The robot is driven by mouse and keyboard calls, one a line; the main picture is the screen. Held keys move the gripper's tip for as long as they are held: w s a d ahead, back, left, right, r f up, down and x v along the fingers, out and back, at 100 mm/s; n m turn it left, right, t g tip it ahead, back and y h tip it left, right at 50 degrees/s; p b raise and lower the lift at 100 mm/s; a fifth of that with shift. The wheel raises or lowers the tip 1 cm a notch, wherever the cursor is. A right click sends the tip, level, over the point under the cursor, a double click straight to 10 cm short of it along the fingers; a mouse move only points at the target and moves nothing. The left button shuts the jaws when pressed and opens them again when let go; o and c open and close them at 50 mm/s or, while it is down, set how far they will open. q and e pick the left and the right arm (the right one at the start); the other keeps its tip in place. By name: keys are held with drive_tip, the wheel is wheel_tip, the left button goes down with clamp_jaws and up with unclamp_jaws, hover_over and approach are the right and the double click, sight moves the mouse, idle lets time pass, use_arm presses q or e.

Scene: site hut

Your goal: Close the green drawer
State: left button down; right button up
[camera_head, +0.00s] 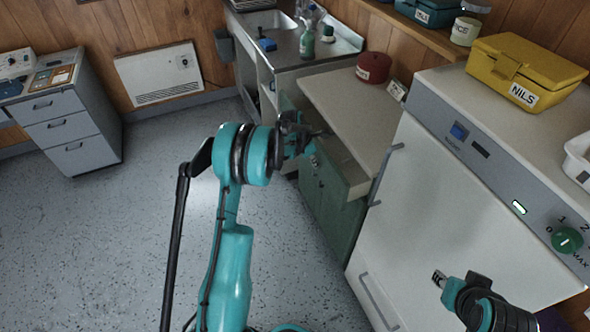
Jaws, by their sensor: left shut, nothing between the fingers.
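The green drawer (345,172) is in the green cabinet under a beige worktop (362,112), in the middle of the head view. My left gripper (316,134) is shut and empty at the worktop's front edge, by the drawer's upper left part. The gripper and its wrist hide part of the drawer front, so I cannot tell how far it stands out or whether the fingers touch it. My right gripper (440,279) is at the lower right, in front of the white appliance and apart from the drawer; its finger opening is unclear.
The white appliance (425,210) with bar handles stands right of the green cabinet. A yellow box (525,72) sits on top of it. A red round tin (373,67) is at the worktop's back. A grey drawer unit (75,125) stands far left. The floor between is clear.

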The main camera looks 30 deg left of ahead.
use_arm(q)
drive_tip(key=w+d, duration=0.6)
drive_tip(key=w, duration=0.1)
drive_tip(key=shift+w+d, duration=0.25)
drive_tip(key=shift+w, duration=0.05)
drive_tip(key=shift+w+d+r, duration=0.1)
drive_tip(key=shift+w, duration=0.1)
drive_tip(key=shift+d, duration=0.1)
